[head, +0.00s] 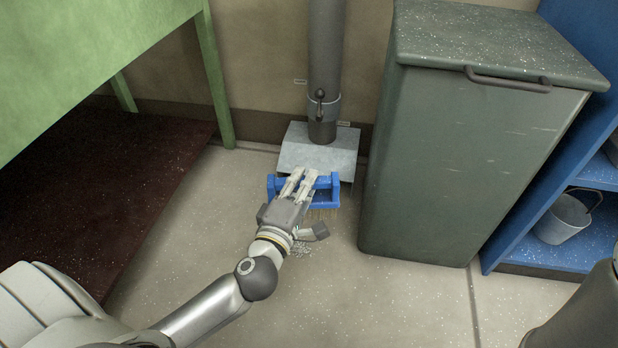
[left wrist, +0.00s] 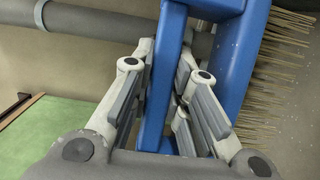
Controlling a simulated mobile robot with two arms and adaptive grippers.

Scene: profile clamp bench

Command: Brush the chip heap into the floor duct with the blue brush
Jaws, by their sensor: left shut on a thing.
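The blue brush (head: 327,197) is in my left gripper (head: 303,175), just in front of the floor duct (head: 318,150). The gripper is shut on the brush's blue bar, which also shows between the fingers (left wrist: 165,65) in the left wrist view. The brush (left wrist: 236,50) has pale bristles that point down toward the floor in the head view. The duct is a grey metal hood at the foot of a dark pipe; the brush hides part of its mouth. My right gripper is not in view.
A large grey-green bin (head: 470,150) stands close on the right. A green bench (head: 90,60) with a dark lower shelf (head: 110,180) is on the left. A blue shelf with a grey bucket (head: 563,218) is far right. Floor between bench and bin is open.

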